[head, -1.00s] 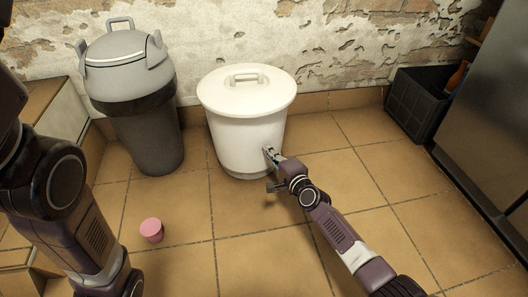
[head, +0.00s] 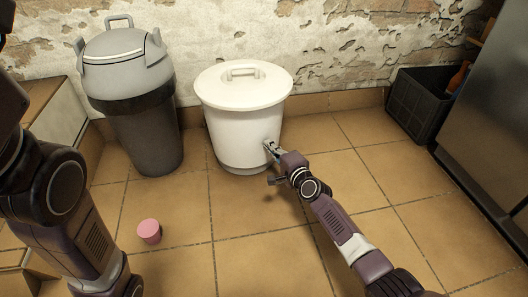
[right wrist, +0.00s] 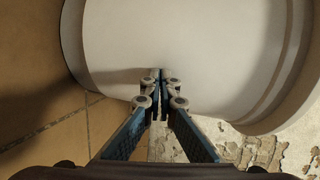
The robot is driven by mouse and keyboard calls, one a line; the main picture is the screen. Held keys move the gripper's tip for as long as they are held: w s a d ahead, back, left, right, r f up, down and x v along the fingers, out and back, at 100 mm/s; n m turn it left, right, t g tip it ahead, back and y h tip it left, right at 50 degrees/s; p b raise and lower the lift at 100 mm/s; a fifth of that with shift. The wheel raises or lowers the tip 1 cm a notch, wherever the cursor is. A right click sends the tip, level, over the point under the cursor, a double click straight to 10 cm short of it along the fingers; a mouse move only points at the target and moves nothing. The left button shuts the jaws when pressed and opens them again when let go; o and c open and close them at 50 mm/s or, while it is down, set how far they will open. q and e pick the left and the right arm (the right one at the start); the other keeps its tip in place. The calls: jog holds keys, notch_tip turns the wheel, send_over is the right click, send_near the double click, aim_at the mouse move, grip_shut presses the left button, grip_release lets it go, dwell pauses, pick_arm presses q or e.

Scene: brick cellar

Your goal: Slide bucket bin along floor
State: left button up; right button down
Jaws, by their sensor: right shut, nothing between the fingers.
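The white bucket bin (head: 243,125) stands upright on the tiled floor near the wall, with its lid (head: 243,84) and lid handle on. My right gripper (head: 268,146) is shut and empty, its fingertips at the lower right side of the bin. In the right wrist view the closed fingers (right wrist: 158,85) point at the bin's white side (right wrist: 190,45) and appear to touch it. My left arm shows at the left edge of the head view, but its gripper is out of view.
A grey lidded bin (head: 140,120) stands close on the left of the white bin. A black crate (head: 417,103) and a dark cabinet (head: 490,110) are at right. Floor between bin and crate is clear.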

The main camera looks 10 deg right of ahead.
aim_at(263, 139)
jog(key=shift+r+b+x, duration=0.15)
jog(key=shift+b+x, duration=0.65)
jog(key=shift+x, duration=0.3)
jog(key=shift+r+b+x, duration=0.1)
jog(key=shift+b+x, duration=0.65)
jog(key=shift+x, duration=0.4)
jog(key=shift+w+a+r, duration=0.1)
jog(key=shift+w+a, duration=0.05)
jog(key=shift+w, duration=0.05)
jog(key=shift+w+a+r, duration=0.2)
jog(key=shift+w+a, duration=0.3)
jog(key=shift+a, duration=0.1)
jog(key=shift+w+f, duration=0.1)
jog(key=shift+w, duration=0.35)
jog(key=shift+w+d+f, duration=0.1)
jog(key=shift+w+d, duration=0.05)
